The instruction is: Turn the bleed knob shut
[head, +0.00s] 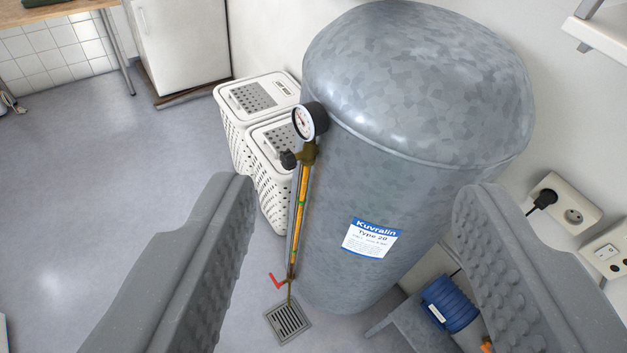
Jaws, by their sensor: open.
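A small black knob (288,159), which looks like the bleed knob, sticks out to the left near the top of a brass sight-glass fitting (300,205). The fitting runs down the left side of a grey galvanised tank (420,150). The picture does not show how far the knob is turned. A round pressure gauge (304,122) sits just above it, and a red lever (277,281) is at the bottom. My gripper (357,188) is open and empty, its two ribbed fingers wide apart. The knob lies beyond the fingers, nearer the left one, untouched.
White laundry baskets (258,95) stand close behind the fitting. A floor drain (288,320) lies below it. A blue device (449,303) is at lower right, and wall sockets (563,202) at right. The floor at left is clear.

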